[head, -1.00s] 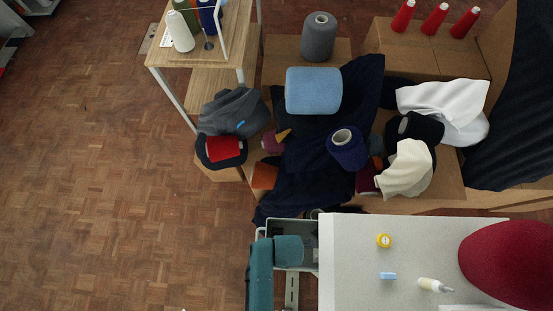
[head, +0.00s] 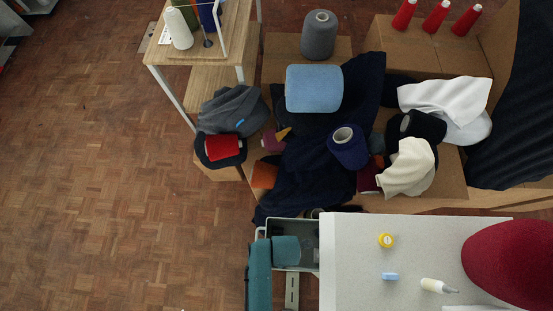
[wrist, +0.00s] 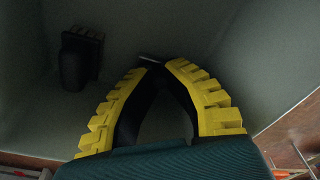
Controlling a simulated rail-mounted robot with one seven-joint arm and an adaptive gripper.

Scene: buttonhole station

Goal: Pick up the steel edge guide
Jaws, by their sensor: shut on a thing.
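My gripper (wrist: 157,66) shows in the wrist view with its yellow ridged fingers closed to a point at the tips. Between the tips is a small grey metallic piece (wrist: 149,58), which fits the steel edge guide; most of it is hidden by the fingers and shadow. The tips are inside a grey tray, close to its floor or wall; I cannot tell whether the piece touches it. In the head view the gripper (head: 309,250) is a dim shape over the grey tray (head: 293,221), and the guide cannot be made out.
A dark, ridged-topped object (wrist: 80,58) stands in the tray, left of the fingers. The white table (head: 350,240) adjoins the tray on the right, with a yellow tape roll (head: 386,240), a blue block (head: 390,276) and a white bottle (head: 432,285). Dark cloth (head: 300,180) lies behind.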

